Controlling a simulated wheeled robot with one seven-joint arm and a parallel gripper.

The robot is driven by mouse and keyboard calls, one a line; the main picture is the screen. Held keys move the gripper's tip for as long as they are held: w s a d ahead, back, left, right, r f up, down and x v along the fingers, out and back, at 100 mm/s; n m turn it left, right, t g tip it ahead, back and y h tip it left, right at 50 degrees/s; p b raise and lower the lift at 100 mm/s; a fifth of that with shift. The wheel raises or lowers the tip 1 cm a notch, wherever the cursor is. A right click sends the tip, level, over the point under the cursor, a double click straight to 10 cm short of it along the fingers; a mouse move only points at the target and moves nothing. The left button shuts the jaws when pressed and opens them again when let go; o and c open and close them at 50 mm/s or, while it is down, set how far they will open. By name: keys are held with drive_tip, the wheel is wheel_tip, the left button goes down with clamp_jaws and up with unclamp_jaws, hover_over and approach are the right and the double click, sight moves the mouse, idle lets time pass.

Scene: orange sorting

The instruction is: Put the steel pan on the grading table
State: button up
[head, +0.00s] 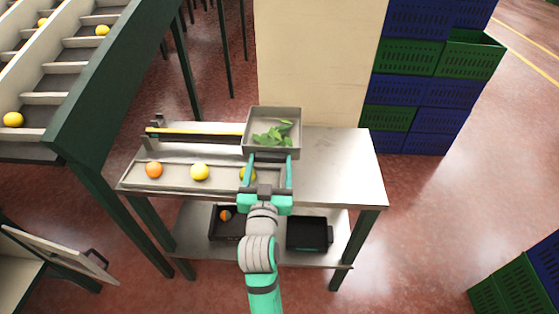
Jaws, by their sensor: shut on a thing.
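The steel pan (291,115) is a square, shallow grey pan with green leaves (272,133) in it. My gripper (269,163) is shut on its near side, with the teal fingers reaching to the left and right of that side. The pan looks level and overlaps the back edge of the steel grading table (340,165) in the picture. I cannot tell how much gap there is beneath it. My gripper hides part of the table just in front of the pan.
A long tray (178,178) on the table's left holds an orange fruit (154,170) and yellow fruits (200,172), one partly behind my gripper. A yellow-edged bar (195,132) runs behind it. The table's right side is clear. Black bins (309,234) stand on the lower shelf.

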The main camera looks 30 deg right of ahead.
drive_tip(key=d+f, duration=0.3)
drive_tip(key=d, duration=0.5)
hover_over(309, 184)
drive_tip(key=a, duration=0.1)
drive_tip(key=f, duration=0.5)
drive_tip(key=shift+s+a, duration=0.1)
drive_tip(key=shift+a, duration=0.1)
drive_tip(key=shift+d+f, duration=0.35)
drive_tip(key=shift+f, duration=0.1)
drive_tip(key=shift+d+f, duration=0.2)
drive_tip(key=shift+f, duration=0.8)
drive_tip(key=shift+d+f, duration=0.15)
drive_tip(key=shift+f, duration=0.8)
drive_tip(key=o, duration=1.4)
drive_tip(key=shift+f, duration=0.15)
drive_tip(key=v, duration=1.2)
